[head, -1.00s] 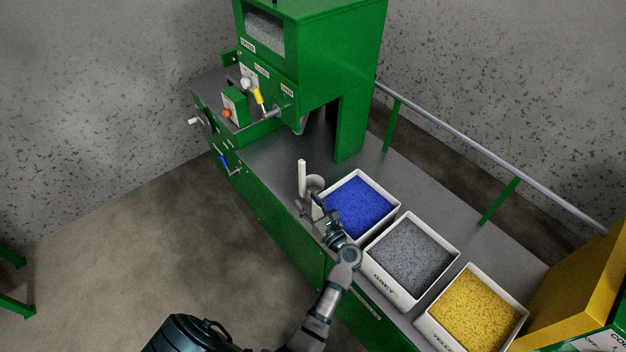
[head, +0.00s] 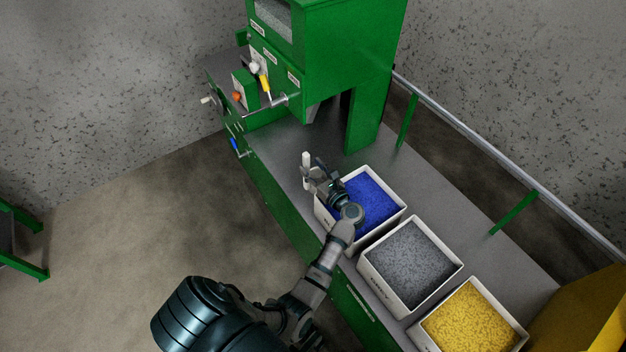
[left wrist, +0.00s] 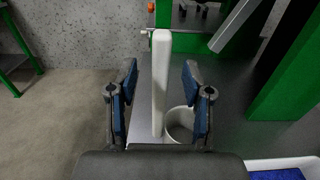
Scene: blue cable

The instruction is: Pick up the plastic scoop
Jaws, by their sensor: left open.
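The plastic scoop (left wrist: 160,85) is white with an upright handle and a round cup at its base. It stands on the grey bench top, just left of the blue bin, and its handle tip shows in the head view (head: 306,158). My left gripper (head: 313,178) is at the scoop in the head view and hides most of it. In the left wrist view the gripper (left wrist: 163,95) is open, with the handle between its two blue-padded fingers and a gap on each side. The cup sits low, near the right finger. My right gripper is not in view.
Bins of blue (head: 372,203), grey (head: 411,262) and yellow (head: 473,318) granules line the bench. The green machine (head: 335,50) with levers stands behind the scoop. A rail (head: 480,140) runs along the far right edge. Bench between scoop and machine is clear.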

